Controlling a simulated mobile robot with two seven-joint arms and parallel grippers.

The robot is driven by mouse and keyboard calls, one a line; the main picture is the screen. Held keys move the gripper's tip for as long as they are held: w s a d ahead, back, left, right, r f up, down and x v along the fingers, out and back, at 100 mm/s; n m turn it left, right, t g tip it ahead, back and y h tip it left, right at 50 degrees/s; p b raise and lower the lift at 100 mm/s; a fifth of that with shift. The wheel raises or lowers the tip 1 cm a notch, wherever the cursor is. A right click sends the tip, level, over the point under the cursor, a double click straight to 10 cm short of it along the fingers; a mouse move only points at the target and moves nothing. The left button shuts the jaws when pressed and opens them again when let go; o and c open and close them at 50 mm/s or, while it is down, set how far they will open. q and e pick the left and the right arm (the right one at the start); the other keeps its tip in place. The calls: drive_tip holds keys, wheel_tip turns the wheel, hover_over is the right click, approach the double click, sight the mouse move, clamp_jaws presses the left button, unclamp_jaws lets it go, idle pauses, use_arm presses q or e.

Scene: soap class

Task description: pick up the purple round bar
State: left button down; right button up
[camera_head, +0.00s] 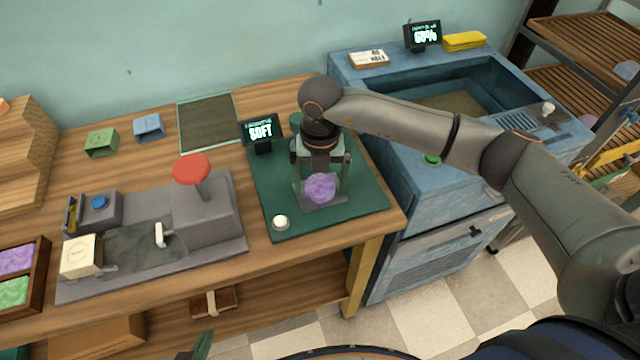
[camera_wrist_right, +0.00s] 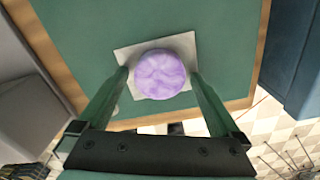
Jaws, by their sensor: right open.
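The purple round bar (camera_head: 320,188) lies on a small grey plate (camera_head: 328,205) on the green mat (camera_head: 278,198). It also shows in the right wrist view (camera_wrist_right: 160,74), on the pale plate (camera_wrist_right: 127,56). My right gripper (camera_head: 321,178) is over the bar, pointing down. Its two green fingers (camera_wrist_right: 158,78) are open, one on each side of the bar, with a visible gap to it at the left. I cannot tell the exact height of the fingertips. A green tip at the bottom edge (camera_head: 200,345) may be my left gripper; its jaws cannot be made out.
A display reading "SOFT" (camera_head: 262,131) stands behind the bar, and a white knob (camera_head: 280,222) is at the mat's front. A grey press with a red knob (camera_head: 192,170) stands at the left. A blue basin unit (camera_head: 400,190) is at the right.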

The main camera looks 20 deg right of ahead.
drive_tip(key=shift+c, duration=0.2)
drive_tip(key=c, duration=1.2)
drive_tip(key=shift+c, duration=0.3)
